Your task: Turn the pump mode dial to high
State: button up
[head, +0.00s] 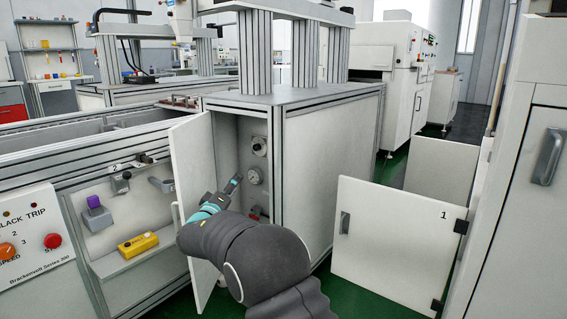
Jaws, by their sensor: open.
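A round knob (260,146) on a pale plate sits high on the inner panel of the open cabinet; it looks like the pump mode dial, but its marks are too small to read. My gripper (235,181) is in the cabinet opening, below and left of the knob and apart from it in the picture. It is open and empty, seen small and partly from behind. My arm hides the lower part of the cabinet.
The cabinet door (193,165) stands open left of my arm. A low white gate marked 1 (390,240) stands at the right. Green floor (405,165) shows behind it.

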jog(key=s+d+f+n+g+h, duration=0.1)
jog(key=s+d+f+g, duration=0.1)
jog(key=d+f+g, duration=0.3)
jog(key=s+d+f+n+g, duration=0.1)
jog(key=s+d+f+g, duration=0.15)
jog(key=f, duration=0.45)
jog(key=s+d+m+g+p, duration=0.1)
jog(key=s+d+g+p, duration=0.1)
jog(key=s+d+g, duration=0.7)
jog(key=s+d+r+m+y+p, duration=0.2)
jog(key=s+d, duration=0.1)
jog(key=s, duration=0.6)
jog(key=s+d+r+m+y+p, duration=0.1)
jog(key=s+d+r+y, duration=0.15)
jog(key=s, duration=0.65)
jog(key=s+d+r+m+y+p, duration=0.2)
jog(key=s+d+r, duration=0.15)
jog(key=s, duration=0.65)
jog(key=s+d+r+m+t+p, duration=0.2)
jog(key=s+d+r+m+p, duration=0.1)
jog(key=s+r, duration=0.5)
jog(key=shift+s+d+r+m+t+y+p, duration=0.15)
jog(key=shift+d+r+m+t+y+p, duration=0.3)
jog(key=shift+d, duration=0.75)
